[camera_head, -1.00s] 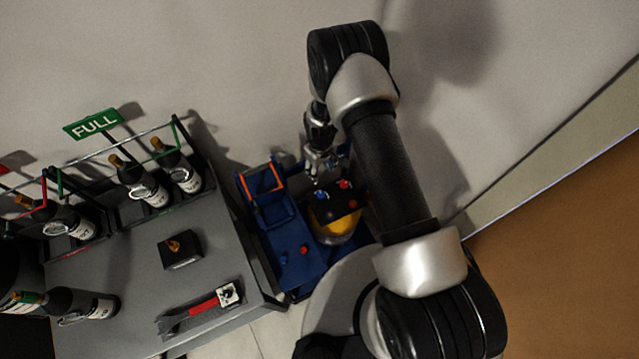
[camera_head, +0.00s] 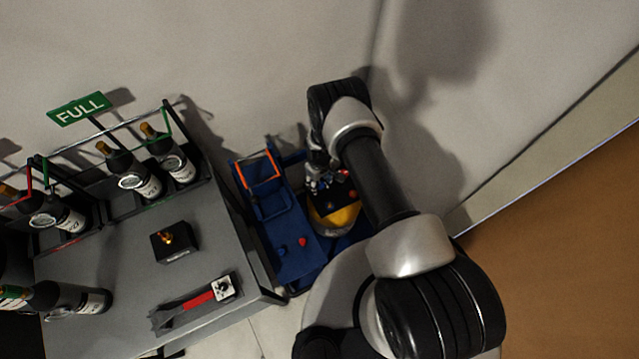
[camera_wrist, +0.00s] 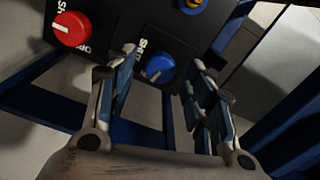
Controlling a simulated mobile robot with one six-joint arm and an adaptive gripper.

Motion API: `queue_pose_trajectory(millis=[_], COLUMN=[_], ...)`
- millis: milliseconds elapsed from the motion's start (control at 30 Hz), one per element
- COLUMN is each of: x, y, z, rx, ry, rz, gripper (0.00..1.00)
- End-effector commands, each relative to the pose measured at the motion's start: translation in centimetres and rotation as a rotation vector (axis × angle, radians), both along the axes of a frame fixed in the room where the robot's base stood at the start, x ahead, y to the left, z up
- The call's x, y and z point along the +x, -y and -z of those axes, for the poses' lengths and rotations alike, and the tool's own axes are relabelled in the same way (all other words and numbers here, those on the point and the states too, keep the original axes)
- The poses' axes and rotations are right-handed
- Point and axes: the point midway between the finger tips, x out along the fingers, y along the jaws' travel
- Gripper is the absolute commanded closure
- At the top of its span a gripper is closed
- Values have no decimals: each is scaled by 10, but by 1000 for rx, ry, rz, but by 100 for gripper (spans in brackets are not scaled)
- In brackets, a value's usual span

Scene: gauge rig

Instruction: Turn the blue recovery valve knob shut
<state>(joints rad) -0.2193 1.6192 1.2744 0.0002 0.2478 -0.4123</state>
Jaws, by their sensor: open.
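The blue valve knob (camera_wrist: 160,69) sits on a dark panel in the wrist view, with a pale pointer line across its face. Lettering partly reading "SHUT" is beside it. My gripper (camera_wrist: 167,72) is open, with one finger left of the blue knob and the other right of it. The fingers appear apart from the knob; the exact depth is unclear. In the head view my gripper (camera_head: 318,182) is over the panel on the blue rig, and the blue knob is small beside its fingertips.
A red knob (camera_wrist: 71,28) is left of the blue knob on the panel. A brass fitting (camera_wrist: 193,3) is at the top edge. Blue frame bars surround the panel.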

Motion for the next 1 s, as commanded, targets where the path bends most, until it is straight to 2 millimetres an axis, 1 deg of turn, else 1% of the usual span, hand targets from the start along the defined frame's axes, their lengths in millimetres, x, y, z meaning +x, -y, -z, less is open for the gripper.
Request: queue_pose_trajectory(millis=[33, 133, 433, 1000], x=[0, 0, 0, 0], y=[0, 0, 0, 0], z=[6, 11, 11, 12], rx=[0, 0, 0, 0], ry=[0, 0, 0, 0], rz=[0, 0, 0, 0], gripper=[52, 52, 52, 90])
